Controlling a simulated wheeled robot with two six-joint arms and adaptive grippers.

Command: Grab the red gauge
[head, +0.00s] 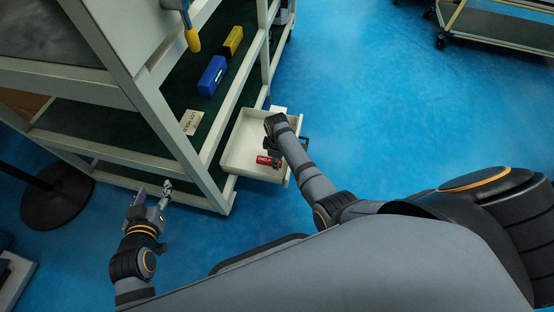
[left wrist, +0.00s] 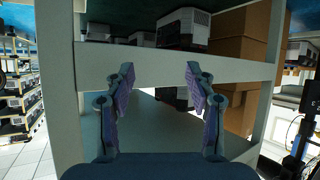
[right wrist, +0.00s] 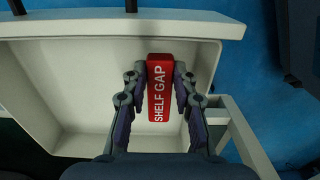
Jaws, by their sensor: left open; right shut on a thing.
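The red gauge (right wrist: 160,88) is a small red block marked "SHELF GAP" in white. In the right wrist view it stands between the fingers of my right gripper (right wrist: 160,100), which is shut on it, inside or just over the white drawer. In the head view the red gauge (head: 264,160) shows small in the drawer, partly hidden by my right arm. My left gripper (head: 152,199) is open and empty, low in front of the rack's end post. In the left wrist view the left gripper (left wrist: 160,88) has its fingers apart with nothing between them.
The white drawer (head: 236,157) is pulled out from the rack. A blue block (head: 212,76), a yellow block (head: 233,40) and a lot hold card (head: 191,122) lie on the dark green shelf. A round black base (head: 57,196) stands at left.

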